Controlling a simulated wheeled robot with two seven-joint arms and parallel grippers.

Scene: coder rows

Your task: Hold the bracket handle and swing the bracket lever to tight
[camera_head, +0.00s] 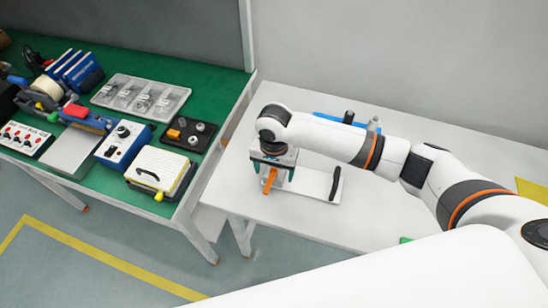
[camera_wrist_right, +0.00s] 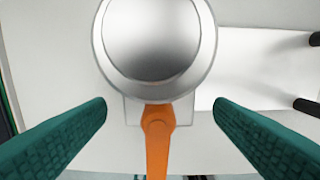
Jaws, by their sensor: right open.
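The bracket's white plate (camera_head: 318,181) lies on the white table, with a black handle (camera_head: 336,184) standing at its right end. In the right wrist view the plate (camera_wrist_right: 265,72) reaches to the right, and black handle parts (camera_wrist_right: 306,106) show at the edge. The orange lever (camera_wrist_right: 157,145) extends from below a round metal cylinder (camera_wrist_right: 155,45); it also shows in the head view (camera_head: 270,181). My right gripper (camera_wrist_right: 160,106) is open, its teal fingers on either side of the lever, apart from it. The arm hides part of the bracket in the head view. My left gripper is out of view.
A blue tray (camera_head: 325,117) with dark and grey upright items is behind my right arm. A green-topped bench (camera_head: 222,85) on the left carries boxes, tools and a clear parts case (camera_head: 140,97). The white table (camera_head: 290,222) is clear in front of the bracket.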

